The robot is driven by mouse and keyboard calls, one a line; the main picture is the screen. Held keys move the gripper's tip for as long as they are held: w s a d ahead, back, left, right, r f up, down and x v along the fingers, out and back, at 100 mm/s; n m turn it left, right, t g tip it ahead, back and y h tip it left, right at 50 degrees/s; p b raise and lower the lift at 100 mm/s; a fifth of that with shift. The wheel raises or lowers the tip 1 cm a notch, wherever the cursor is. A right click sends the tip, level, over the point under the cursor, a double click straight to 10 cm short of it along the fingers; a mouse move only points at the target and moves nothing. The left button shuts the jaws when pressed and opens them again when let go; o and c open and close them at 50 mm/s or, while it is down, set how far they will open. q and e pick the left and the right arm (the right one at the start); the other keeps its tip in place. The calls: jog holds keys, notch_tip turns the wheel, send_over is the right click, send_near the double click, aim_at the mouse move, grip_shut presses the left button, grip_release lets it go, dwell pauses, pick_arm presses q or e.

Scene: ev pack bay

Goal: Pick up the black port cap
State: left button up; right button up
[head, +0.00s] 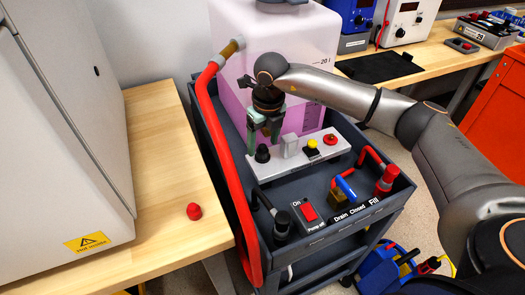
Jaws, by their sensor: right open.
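The black port cap (262,153) stands at the left end of a pale metal block (300,155) on the dark cart. My right gripper (265,138) points down just above and around the top of this cap, with its fingers apart. Whether a finger touches the cap cannot be told from this view. My left gripper is not in view.
The block also bears a yellow cap (312,145) and a red cap (330,139). A large pink-filled tank (315,65) stands close behind. A red hose (222,150) runs down the cart's left side. A loose red cap (194,211) lies on the wooden bench (170,160).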

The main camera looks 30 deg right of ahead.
jog(key=shift+w+f, duration=0.1)
jog(key=shift+f, duration=0.85)
grip_shut()
